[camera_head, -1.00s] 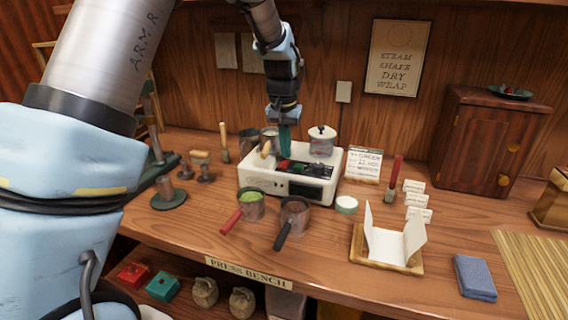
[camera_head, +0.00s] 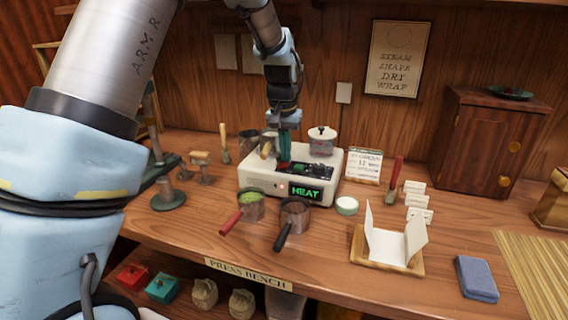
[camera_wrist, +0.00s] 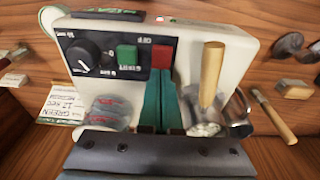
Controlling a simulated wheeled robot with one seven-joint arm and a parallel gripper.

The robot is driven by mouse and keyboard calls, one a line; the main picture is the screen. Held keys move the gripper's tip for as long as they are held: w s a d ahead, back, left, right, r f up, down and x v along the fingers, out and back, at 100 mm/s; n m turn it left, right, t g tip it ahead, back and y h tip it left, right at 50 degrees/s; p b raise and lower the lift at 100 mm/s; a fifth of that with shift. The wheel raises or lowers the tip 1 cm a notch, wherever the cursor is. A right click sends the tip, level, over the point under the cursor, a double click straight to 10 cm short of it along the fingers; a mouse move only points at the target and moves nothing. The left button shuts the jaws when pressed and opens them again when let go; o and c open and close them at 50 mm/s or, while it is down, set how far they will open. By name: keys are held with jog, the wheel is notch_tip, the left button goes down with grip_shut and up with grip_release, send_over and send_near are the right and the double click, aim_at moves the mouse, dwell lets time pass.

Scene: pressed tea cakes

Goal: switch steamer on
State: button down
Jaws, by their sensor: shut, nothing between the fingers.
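The steamer (camera_head: 262,182) is a white box on the bench. Its front display (camera_head: 304,191) is lit and reads HEAT in green, with a small red light beside it. In the wrist view its dark panel (camera_wrist: 101,75) has a black knob (camera_wrist: 84,55), a green button (camera_wrist: 127,54) and a red button (camera_wrist: 162,57). My gripper (camera_head: 284,162) is shut and empty, pointing down over the panel. In the wrist view its teal fingertips (camera_wrist: 164,76) are close by the red button; I cannot tell whether they touch it.
A red-handled pan (camera_head: 250,206) and a black-handled pan (camera_head: 294,214) sit in front. A card sign (camera_head: 364,164) stands to the right. Bench space at the front left is clear.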

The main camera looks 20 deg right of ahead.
notch_tip(320, 180, up, 7)
jog(key=p, duration=0.5)
dwell(0.5)
jog(key=a+n, duration=0.3)
jog(key=a, duration=1.4)
jog(key=s+a+n, duration=0.1)
jog(key=s+a, duration=0.2)
jog(key=a, duration=0.3)
jog(key=s+a+f+n, duration=0.1)
jog(key=s+a+n, duration=0.1)
jog(key=s+a, duration=0.2)
jog(key=s+a+n+y, duration=0.1)
jog(key=s+a, duration=0.2)
jog(key=a, duration=0.6)
jog(key=shift+s+a+f, duration=0.25)
jog(key=shift+s+f, duration=0.05)
jog(key=shift+f, duration=0.05)
